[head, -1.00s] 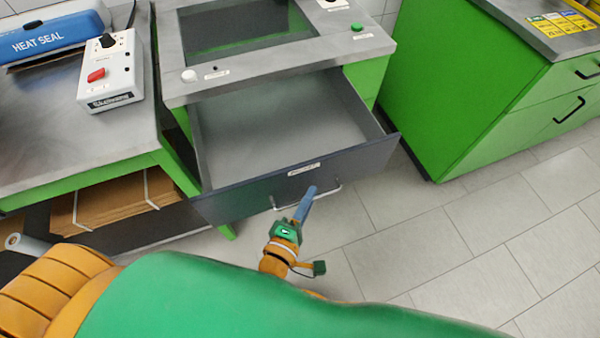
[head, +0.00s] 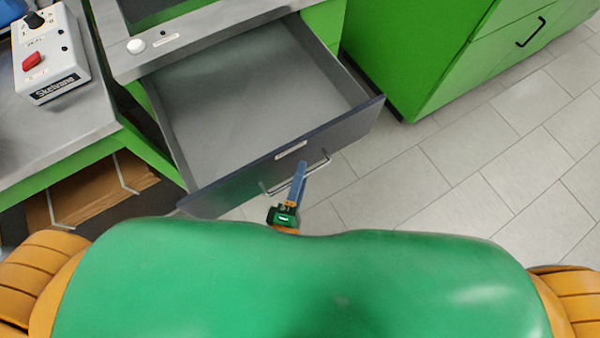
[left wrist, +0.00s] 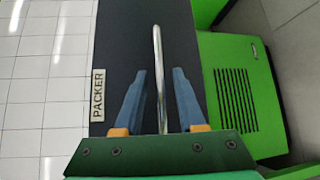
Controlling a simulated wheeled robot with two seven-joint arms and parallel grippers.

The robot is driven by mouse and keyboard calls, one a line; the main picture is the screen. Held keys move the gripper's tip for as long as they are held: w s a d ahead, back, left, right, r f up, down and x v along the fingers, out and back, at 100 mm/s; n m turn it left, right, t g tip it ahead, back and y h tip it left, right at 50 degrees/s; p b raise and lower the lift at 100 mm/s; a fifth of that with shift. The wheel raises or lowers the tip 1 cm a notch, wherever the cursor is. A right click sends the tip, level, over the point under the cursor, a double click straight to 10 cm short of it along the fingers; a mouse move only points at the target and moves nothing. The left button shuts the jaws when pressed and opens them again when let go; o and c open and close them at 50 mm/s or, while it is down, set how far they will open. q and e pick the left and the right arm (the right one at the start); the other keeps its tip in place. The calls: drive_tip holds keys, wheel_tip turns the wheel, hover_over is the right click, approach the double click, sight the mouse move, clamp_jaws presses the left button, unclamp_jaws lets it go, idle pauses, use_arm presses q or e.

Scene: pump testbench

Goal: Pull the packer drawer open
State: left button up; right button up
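The packer drawer (head: 225,188) is a dark grey drawer standing well out of its bench, its empty tray showing in the head view. Its front also shows in the left wrist view (left wrist: 120,45), with a label reading PACKER (left wrist: 98,95). A metal bar handle (left wrist: 158,50) is fixed to the front; it also shows in the head view (head: 320,165). My left gripper (left wrist: 160,75) is open, with its blue fingers on either side of the handle and a visible gap on each side. It also shows at the handle in the head view (head: 301,170). My right gripper is out of view.
A bench with a control box (head: 48,60) stands at the left, with cardboard (head: 85,190) on its lower shelf. A green cabinet (head: 420,55) stands to the right. Tiled floor (head: 470,160) is clear in front of it.

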use_arm(q)
drive_tip(key=v, duration=0.7)
drive_tip(key=shift+b, duration=0.3)
